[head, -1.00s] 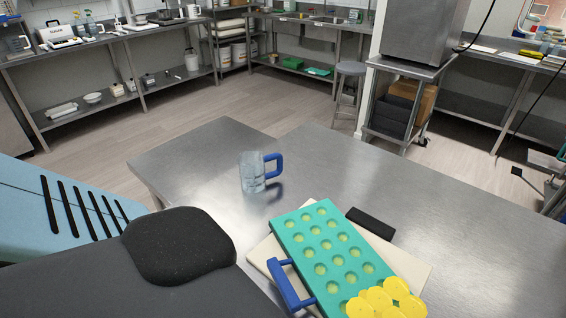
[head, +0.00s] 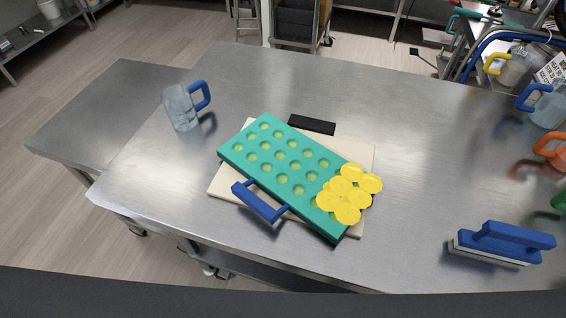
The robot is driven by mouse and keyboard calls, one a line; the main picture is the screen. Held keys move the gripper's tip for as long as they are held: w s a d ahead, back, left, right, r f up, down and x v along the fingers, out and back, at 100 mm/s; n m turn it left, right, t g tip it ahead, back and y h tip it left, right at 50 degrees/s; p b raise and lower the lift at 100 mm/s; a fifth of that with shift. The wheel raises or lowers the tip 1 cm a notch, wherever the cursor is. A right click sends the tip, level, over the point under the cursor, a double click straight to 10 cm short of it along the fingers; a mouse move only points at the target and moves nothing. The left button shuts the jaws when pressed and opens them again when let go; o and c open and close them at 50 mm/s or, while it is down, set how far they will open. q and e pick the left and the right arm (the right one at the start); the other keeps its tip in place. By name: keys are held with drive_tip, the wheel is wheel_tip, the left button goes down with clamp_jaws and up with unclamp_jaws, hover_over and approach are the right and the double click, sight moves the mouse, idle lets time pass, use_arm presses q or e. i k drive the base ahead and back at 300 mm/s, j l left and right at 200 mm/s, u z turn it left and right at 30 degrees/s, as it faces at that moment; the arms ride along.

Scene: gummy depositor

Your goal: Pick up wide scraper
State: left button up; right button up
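A blue tool (head: 505,241) with a long raised handle and a pale, wide lower edge lies near the front right of the steel table (head: 420,130); it looks like the wide scraper. A second blue handle (head: 258,203) shows at the front side of the teal mold (head: 240,151); whether it is part of the mold or a separate tool, I cannot tell. The teal mold has rows of round cavities and lies on a cream board (head: 222,186). Several yellow round pieces (head: 348,194) cover its right end. Neither of my grippers is in view.
A clear jug (head: 181,107) with a blue handle stands at the left of the table. A black block (head: 311,124) lies behind the mold. Jugs with blue (head: 546,105) and orange handles stand at the right edge. The table between mold and blue tool is clear.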

sight(505, 243)
drive_tip(key=z, duration=1.7)
